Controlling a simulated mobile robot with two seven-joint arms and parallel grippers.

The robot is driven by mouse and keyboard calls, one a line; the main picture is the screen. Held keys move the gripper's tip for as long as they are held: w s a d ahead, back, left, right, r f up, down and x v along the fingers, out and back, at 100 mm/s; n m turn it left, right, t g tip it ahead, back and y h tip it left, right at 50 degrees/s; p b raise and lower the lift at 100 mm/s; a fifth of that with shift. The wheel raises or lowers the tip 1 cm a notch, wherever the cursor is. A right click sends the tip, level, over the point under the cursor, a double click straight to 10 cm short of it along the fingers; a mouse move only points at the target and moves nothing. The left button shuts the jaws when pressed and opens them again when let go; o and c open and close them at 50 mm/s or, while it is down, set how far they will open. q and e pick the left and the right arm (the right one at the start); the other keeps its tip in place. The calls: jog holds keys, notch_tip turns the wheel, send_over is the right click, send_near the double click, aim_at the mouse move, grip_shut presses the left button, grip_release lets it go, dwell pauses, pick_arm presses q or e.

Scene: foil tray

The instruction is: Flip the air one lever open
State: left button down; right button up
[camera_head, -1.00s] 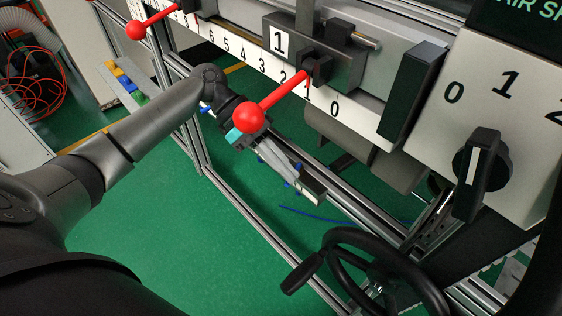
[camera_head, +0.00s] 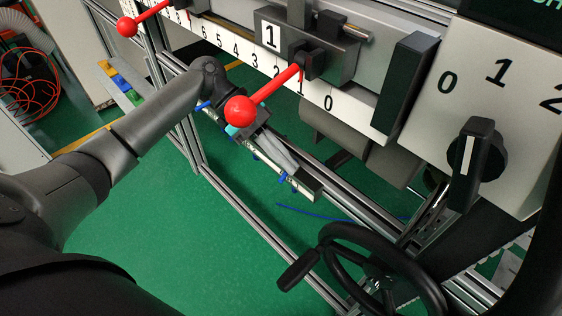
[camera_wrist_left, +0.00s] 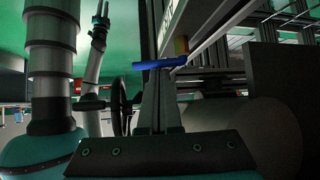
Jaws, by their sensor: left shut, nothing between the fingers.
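The air one lever is a red rod with a red ball knob (camera_head: 240,110). Its rod runs up and right to a dark pivot on the block with the number 1 plate (camera_head: 270,35). The knob points toward the lower left, and the rod crosses the scale near its 1. My left gripper (camera_head: 295,168) is shut and empty, below and right of the knob; the knob partly hides its wrist. In the left wrist view the shut grey fingers (camera_wrist_left: 157,82) point up the picture. The lever is not clear there. What appears to be my right gripper (camera_wrist_left: 101,20) shows small and dark.
A white number scale (camera_head: 235,50) runs along the machine. A second red-knobbed lever (camera_head: 127,27) is at upper left. A black handwheel (camera_head: 375,275) stands below right, and a rotary switch (camera_head: 475,160) is at right. A metal rail lies beneath my left fingers.

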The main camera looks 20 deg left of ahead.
pick_arm(q)
jog(key=shift+w, duration=0.1)
dwell(0.3)
jog(key=v, duration=1.2)
jog(key=shift+p, duration=0.4)
